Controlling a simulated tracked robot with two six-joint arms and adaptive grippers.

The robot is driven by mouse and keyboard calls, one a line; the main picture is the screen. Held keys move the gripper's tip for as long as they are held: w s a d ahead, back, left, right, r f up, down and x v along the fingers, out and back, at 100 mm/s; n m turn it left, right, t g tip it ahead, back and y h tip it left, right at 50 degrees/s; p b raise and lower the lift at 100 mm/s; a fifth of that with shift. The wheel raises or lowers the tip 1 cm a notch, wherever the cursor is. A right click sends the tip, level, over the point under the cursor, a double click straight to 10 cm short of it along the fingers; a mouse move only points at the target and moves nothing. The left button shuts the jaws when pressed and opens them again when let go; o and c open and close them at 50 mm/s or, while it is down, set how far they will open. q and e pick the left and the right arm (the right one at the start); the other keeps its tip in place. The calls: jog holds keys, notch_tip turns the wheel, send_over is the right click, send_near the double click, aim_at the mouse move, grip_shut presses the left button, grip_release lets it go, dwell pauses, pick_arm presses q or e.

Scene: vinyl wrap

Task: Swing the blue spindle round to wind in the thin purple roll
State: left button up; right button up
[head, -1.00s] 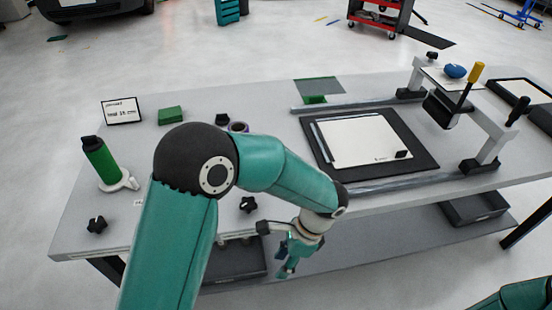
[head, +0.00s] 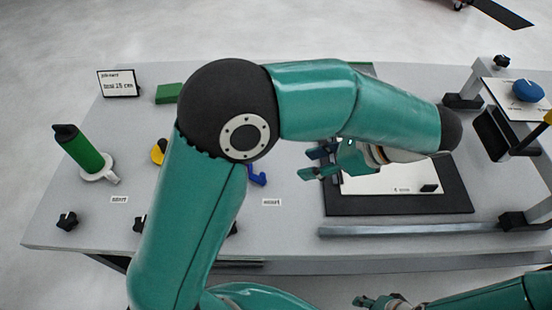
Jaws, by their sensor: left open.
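A blue part (head: 257,178), which looks like a piece of the blue spindle, shows just right of my left arm. The rest of it is hidden behind the arm. The thin purple roll is not visible; my left arm covers the middle of the bench. My left gripper (head: 312,162) is open and empty.
A green roll (head: 84,150) leans on a white holder at left. A framed press with a blue knob (head: 527,90) stands at right beside the black mat (head: 455,198).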

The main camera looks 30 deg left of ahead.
pick_arm(q)
jog(key=x, duration=1.6)
jog(key=shift+w+a+f, duration=0.2)
grip_shut()
jog(key=shift+w, duration=0.1)
jog(key=shift+d, duration=0.15)
